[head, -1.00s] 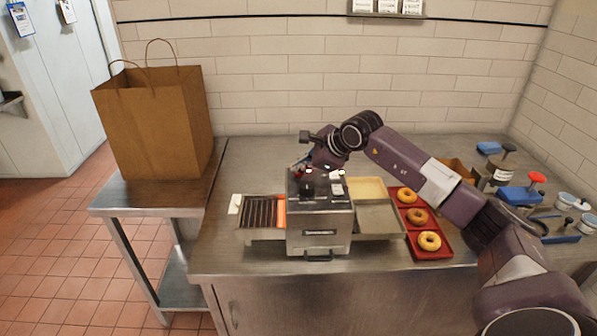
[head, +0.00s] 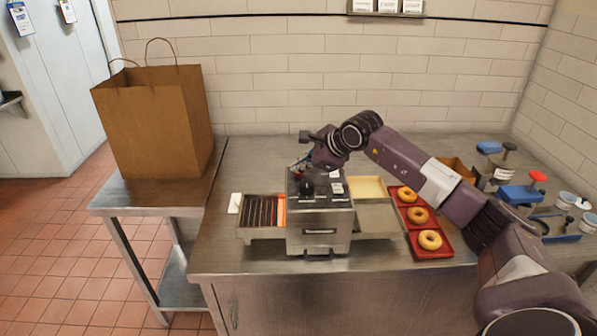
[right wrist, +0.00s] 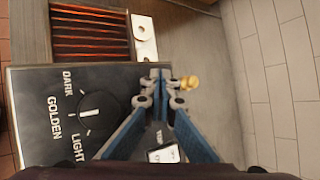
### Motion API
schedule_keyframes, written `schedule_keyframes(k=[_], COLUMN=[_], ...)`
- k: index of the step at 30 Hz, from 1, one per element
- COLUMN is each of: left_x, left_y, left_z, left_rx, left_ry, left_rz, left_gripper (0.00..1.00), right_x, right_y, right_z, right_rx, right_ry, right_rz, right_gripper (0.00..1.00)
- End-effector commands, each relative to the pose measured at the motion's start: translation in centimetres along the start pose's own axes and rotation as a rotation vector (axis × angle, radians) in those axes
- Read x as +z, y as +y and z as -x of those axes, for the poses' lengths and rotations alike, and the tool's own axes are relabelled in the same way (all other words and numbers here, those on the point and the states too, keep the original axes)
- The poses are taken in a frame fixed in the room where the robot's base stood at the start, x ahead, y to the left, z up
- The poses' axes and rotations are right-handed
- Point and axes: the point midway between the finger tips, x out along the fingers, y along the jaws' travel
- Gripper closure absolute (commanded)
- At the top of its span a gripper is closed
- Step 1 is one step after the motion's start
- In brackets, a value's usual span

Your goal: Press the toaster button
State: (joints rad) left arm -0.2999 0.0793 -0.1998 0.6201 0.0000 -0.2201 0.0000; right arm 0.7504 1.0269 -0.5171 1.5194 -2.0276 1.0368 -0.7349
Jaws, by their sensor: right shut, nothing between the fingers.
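The toaster (head: 320,242) is a boxy metal machine on the steel counter, with a dark control panel on top. In the right wrist view the panel (right wrist: 40,88) has a round dial (right wrist: 92,113) marked DARK, GOLDEN and LIGHT. My right gripper (right wrist: 158,80) has its blue fingers shut and empty over the panel's far edge. A small brass-coloured knob (right wrist: 188,83) shows just beside the fingertips; I cannot tell whether they touch it or whether it is the button. In the head view my right gripper (head: 300,166) is small and partly hidden at the toaster's back. My left gripper is out of view.
A slatted rack (head: 262,212) extends left of the toaster, and a metal tray (head: 378,218) right of it. A red tray (head: 443,252) holds bagels (head: 417,215). A paper bag (head: 155,120) stands on the side table. Blue-handled items and cups crowd the right end.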

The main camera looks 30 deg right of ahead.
Motion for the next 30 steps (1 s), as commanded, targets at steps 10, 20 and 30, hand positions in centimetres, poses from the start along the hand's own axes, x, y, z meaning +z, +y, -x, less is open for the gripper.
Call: schedule_keyframes(k=[10, 20, 30], left_x=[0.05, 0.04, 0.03], left_y=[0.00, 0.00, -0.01], left_z=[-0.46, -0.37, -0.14], left_rx=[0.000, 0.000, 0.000], left_ry=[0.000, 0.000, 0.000], left_rz=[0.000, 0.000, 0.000], left_gripper=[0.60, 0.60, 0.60], right_x=[-0.35, -0.13, 0.13], right_y=[0.37, 0.00, -0.27], right_z=[-0.38, 0.05, 0.35], right_rx=[0.004, 0.004, 0.002], right_ry=[0.003, 0.005, 0.004], right_rz=[0.000, 0.000, 0.000], right_gripper=[1.00, 1.00, 1.00])
